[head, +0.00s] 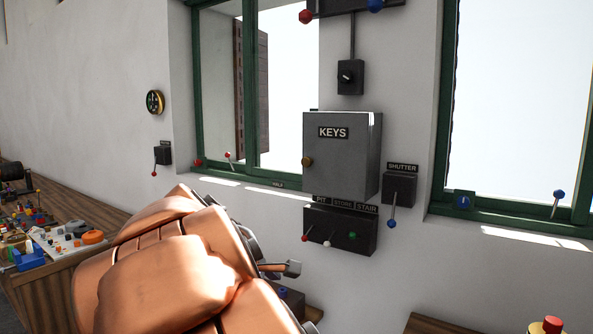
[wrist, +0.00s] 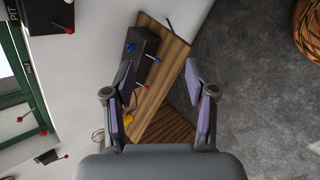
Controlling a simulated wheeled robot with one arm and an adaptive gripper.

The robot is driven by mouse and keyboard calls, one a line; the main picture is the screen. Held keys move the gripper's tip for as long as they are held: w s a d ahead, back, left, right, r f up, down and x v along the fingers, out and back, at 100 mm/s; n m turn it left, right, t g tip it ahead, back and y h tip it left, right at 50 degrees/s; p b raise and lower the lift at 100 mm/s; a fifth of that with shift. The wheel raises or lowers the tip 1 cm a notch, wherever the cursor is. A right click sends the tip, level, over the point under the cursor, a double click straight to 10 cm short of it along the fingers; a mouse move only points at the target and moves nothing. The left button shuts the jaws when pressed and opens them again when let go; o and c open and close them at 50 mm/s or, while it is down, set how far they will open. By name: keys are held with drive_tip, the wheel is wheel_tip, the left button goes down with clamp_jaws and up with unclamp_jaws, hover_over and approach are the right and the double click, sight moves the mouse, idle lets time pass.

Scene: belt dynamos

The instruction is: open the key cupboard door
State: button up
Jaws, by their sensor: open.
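The key cupboard (head: 345,160) is a grey box on the white wall between two green-framed windows, marked KEYS. Its door (head: 333,178) looks shut, with a small brass knob (head: 307,161) at its left edge. My copper-coloured arm fills the lower middle of the head view and hides most of my gripper, whose tip shows below and left of the cupboard. In the wrist view my gripper (wrist: 160,90) is open and empty, apart from the cupboard. The cupboard itself is not seen in the wrist view.
A lever box marked PIT, STORE and STAIR (head: 341,230) sits just under the cupboard, with a SHUTTER lever box (head: 399,190) to the right. A rotary switch (head: 350,77) is above. A wooden shelf with a dark box (wrist: 143,46) shows beyond my fingers.

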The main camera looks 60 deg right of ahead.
drive_tip(key=w+d+r+n+h, duration=0.2)
drive_tip(key=d+r+n+h, duration=0.1)
drive_tip(key=d+r, duration=0.4)
drive_tip(key=w+d+r+n+h, duration=0.3)
drive_tip(key=d+r, duration=0.4)
drive_tip(key=d, duration=0.1)
drive_tip(key=n+h, duration=0.4)
drive_tip(key=n, duration=0.3)
approach(305, 161)
drive_tip(key=d, duration=0.4)
drive_tip(key=shift+w+d+r, duration=0.1)
drive_tip(key=shift+d, duration=1.55)
drive_tip(key=shift+w+d+r, duration=0.1)
drive_tip(key=shift+d, duration=1.6)
drive_tip(key=shift+c, duration=0.3)
clamp_jaws()
